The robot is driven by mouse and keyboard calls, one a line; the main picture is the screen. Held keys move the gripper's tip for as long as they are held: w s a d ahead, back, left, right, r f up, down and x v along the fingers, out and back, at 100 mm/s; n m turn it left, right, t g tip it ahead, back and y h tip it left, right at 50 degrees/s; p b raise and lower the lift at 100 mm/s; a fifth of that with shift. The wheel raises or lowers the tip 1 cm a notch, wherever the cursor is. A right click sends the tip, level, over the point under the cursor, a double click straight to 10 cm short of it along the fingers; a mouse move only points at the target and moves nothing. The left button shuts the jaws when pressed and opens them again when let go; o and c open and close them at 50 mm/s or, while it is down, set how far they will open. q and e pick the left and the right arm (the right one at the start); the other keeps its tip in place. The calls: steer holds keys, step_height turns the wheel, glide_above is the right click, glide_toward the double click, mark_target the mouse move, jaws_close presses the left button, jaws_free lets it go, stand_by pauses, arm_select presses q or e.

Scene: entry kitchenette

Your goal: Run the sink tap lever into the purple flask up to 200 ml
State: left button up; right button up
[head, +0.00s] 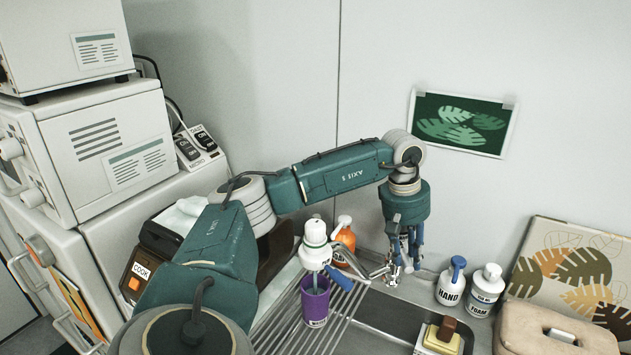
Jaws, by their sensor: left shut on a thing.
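The purple flask (314,306) stands upright, with a pale label low on its side, directly under a white-and-green tap head (316,246). Its mouth is partly covered, and I cannot see the water level or any stream. The exact contact is small and hard to see. My right gripper is out of view.
The sink basin (385,318) and ridged drainer (272,325) lie below. A sponge with a brown block (440,336), the hand bottle (450,286) and foam bottle (484,291) stand to the right. An orange bottle (345,238) is behind the tap. Appliances (95,140) fill the left.

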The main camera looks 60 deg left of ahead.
arm_select(q)
steer(key=shift+s+a+m, duration=0.45)
steer(key=shift+s+m, duration=0.05)
steer(key=shift+m, duration=0.35)
steer(key=shift+s+a+m, duration=0.4)
steer(key=shift+s+m, duration=0.05)
steer(key=shift+m, duration=0.4)
steer(key=shift+s+a+m+h, duration=0.1)
steer(key=shift+a+m+h, duration=0.05)
steer(key=shift+m+h, duration=0.15)
stand_by(1.0)
steer(key=shift+s+a+m+g, duration=0.35)
steer(key=shift+a+m, duration=0.15)
steer(key=shift+m, duration=0.3)
